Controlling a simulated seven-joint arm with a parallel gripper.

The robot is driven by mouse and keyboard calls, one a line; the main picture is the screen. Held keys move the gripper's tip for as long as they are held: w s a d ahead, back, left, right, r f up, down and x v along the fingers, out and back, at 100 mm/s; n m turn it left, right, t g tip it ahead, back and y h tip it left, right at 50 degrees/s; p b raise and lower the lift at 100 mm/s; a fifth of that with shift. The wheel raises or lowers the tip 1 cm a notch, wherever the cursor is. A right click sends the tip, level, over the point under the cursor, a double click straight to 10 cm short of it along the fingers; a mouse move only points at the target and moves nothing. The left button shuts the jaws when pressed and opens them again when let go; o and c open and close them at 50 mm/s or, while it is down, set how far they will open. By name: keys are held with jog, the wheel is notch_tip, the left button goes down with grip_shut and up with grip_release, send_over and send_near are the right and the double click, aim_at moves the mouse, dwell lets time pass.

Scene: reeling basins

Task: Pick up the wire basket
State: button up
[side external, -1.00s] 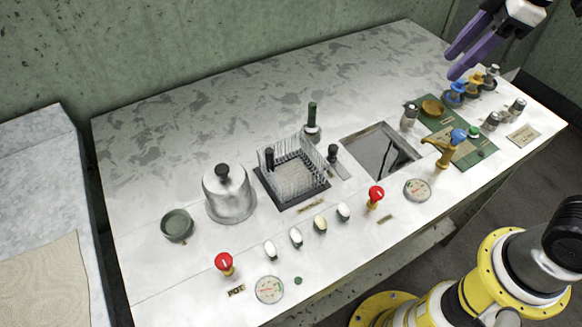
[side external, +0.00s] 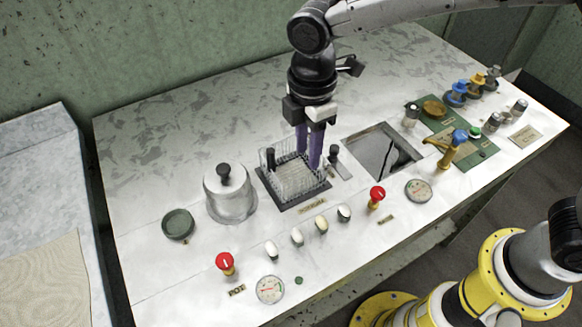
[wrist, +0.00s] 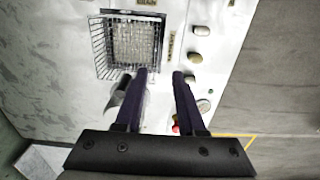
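The wire basket (side external: 288,180) is a square, open-topped basket of thin pale wires on a dark square base. It stands near the middle of the counter, and it also shows at the top of the wrist view (wrist: 98,45). My gripper (side external: 309,160) has two long purple fingers pointing down at the basket's back right side. The fingers hide part of that side. In the wrist view the fingertips (wrist: 160,72) are apart, with nothing between them, just below the basket. Whether they touch the basket is unclear.
A metal dome (side external: 229,195) with a black knob stands left of the basket. A sunken basin (side external: 383,152) lies to its right. White buttons (side external: 321,224) and red knobs (side external: 377,194) line the front. The back left of the counter is clear.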

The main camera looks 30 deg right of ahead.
aim_at(305, 177)
jog(key=shift+w+f, duration=0.15)
jog(key=shift+f, duration=4.25)
grip_shut()
